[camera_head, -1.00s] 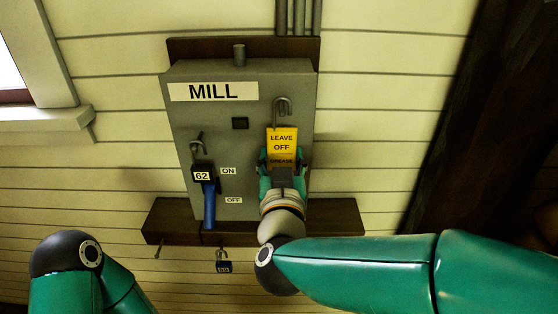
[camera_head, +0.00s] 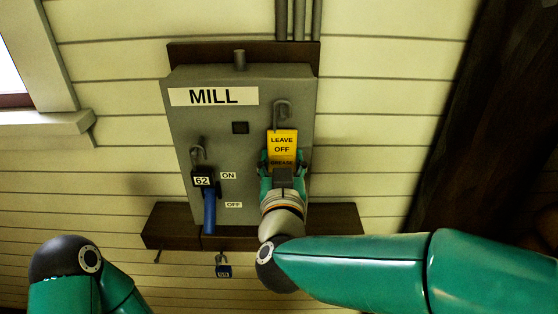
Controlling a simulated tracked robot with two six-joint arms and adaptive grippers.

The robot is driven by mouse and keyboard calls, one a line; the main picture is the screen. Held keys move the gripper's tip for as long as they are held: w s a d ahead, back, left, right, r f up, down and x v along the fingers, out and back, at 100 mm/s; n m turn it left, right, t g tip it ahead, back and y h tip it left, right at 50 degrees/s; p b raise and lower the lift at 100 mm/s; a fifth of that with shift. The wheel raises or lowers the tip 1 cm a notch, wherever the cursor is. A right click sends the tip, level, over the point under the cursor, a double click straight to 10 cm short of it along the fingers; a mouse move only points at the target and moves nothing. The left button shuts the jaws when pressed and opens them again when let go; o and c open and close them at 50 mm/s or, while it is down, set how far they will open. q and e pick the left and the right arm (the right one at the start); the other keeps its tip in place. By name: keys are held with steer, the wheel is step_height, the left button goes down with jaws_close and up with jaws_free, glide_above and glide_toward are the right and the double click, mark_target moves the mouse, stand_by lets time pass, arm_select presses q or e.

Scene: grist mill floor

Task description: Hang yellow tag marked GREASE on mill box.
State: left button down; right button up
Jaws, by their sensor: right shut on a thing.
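The yellow tag (camera_head: 282,143) reads LEAVE OFF, with GREASE on its lower part, partly covered by my gripper. My right gripper (camera_head: 282,165) is shut on the tag's lower end and holds it upright in front of the grey mill box (camera_head: 240,140). A grey hook (camera_head: 283,108) on the box is right at the tag's top edge. I cannot tell whether the tag's hole is around the hook. Of my left arm, only a joint and link show at the lower left; its gripper is out of view.
A padlock marked 62 (camera_head: 203,180) sits at the blue switch handle (camera_head: 209,212), beside the ON and OFF labels. Another padlock (camera_head: 223,271) hangs below the dark wooden board (camera_head: 335,219). A dark post (camera_head: 490,130) stands at the right.

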steer(key=shift+f+b, duration=0.5)
steer(key=shift+f, duration=0.1)
steer(key=o, duration=1.1)
steer(key=shift+o, duration=0.2)
steer(key=shift+s, duration=0.15)
